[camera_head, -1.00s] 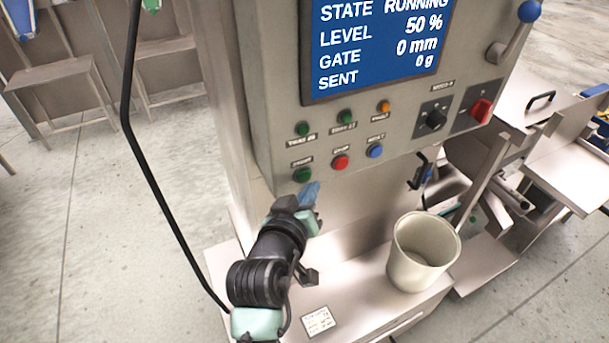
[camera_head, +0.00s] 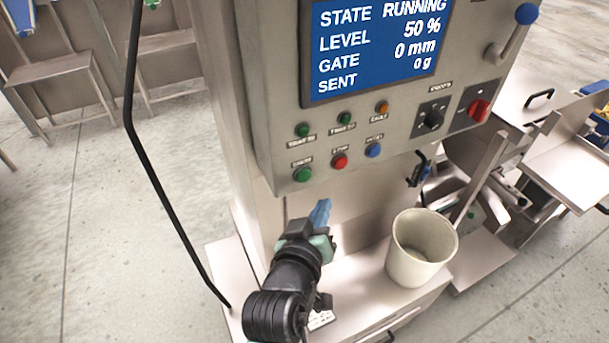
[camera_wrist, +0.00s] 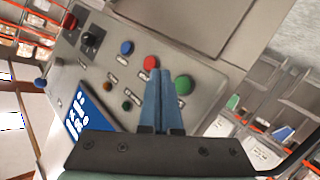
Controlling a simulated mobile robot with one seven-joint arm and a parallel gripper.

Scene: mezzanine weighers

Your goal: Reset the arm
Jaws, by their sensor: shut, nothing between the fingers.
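My gripper (camera_head: 320,213) is shut and empty, its blue fingers together, in front of the weigher's column below the button panel. In the wrist view my gripper (camera_wrist: 160,100) points toward the panel, with the fingertips overlapping the space by the red button (camera_wrist: 150,62) and green button (camera_wrist: 183,85). The fingers look apart from the panel in the head view. The control panel (camera_head: 270,130) carries coloured buttons, a black knob (camera_head: 433,120) and a red switch (camera_head: 478,110). Its screen (camera_head: 375,45) reads STATE RUNNING, LEVEL 50 %, GATE 0 mm, SENT 0 g.
A cream bucket (camera_head: 421,250) stands on the shelf (camera_head: 350,275) right of my gripper. A lever with a blue knob (camera_head: 527,14) sticks out at the upper right.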

